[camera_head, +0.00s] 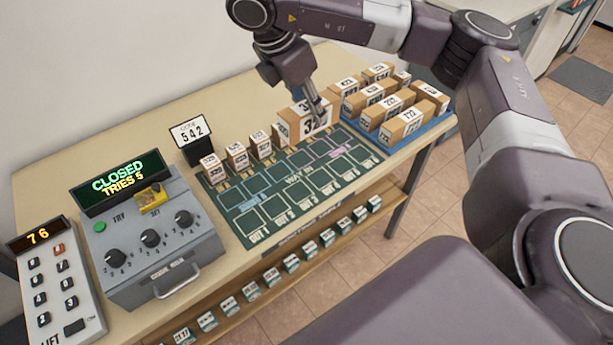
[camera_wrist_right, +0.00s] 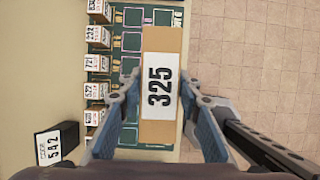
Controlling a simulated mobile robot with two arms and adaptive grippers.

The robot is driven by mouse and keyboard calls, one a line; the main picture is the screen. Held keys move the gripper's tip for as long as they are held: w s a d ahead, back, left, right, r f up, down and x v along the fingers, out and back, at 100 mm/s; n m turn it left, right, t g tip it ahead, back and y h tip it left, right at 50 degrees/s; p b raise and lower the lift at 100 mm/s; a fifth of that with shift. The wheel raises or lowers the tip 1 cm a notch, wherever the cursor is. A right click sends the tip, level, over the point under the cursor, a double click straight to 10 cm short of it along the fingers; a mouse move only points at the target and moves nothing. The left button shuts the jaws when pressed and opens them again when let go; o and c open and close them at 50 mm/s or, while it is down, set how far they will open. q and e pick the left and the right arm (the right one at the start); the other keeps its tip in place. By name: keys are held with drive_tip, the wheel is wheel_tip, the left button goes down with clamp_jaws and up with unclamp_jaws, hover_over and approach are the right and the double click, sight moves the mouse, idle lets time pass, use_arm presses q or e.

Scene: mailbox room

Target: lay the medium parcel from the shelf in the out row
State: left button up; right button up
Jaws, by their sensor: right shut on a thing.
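A brown parcel labelled 325 (camera_wrist_right: 160,120) is held between the fingers of my right gripper (camera_wrist_right: 160,82). In the head view the right gripper (camera_head: 318,108) reaches down at the back right part of the green mat (camera_head: 240,222), with the parcel (camera_head: 296,122) in its jaws. I cannot tell whether the parcel touches the mat. The mat has outlined cells, with OUT labels along its front row; the front cells look empty. My left gripper is not in view.
A blue tray (camera_head: 398,147) with several parcels stands right of the mat. Several small parcels (camera_head: 237,157) line the mat's back edge. A code sign 542 (camera_head: 190,133), a grey dial box (camera_head: 150,240) reading CLOSED and a lift keypad (camera_head: 52,285) stand left. A lower shelf (camera_head: 330,236) holds small boxes.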

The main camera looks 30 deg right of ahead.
wheel_tip(320, 180, down, 16)
drive_tip(key=shift+s+f+b, duration=0.1)
drive_tip(key=shift+f+b, duration=0.15)
drive_tip(key=shift+b, duration=0.75)
drive_tip(key=shift+f+p, duration=0.3)
drive_tip(key=shift+f, duration=1.25)
drive_tip(key=o, duration=1.3)
drive_tip(key=shift+o, duration=0.2)
drive_tip(key=shift+a+r, duration=0.2)
drive_tip(key=shift+r, duration=0.15)
drive_tip(key=p+v, duration=0.1)
drive_tip(key=v, duration=1)
drive_tip(key=shift+r, duration=0.15)
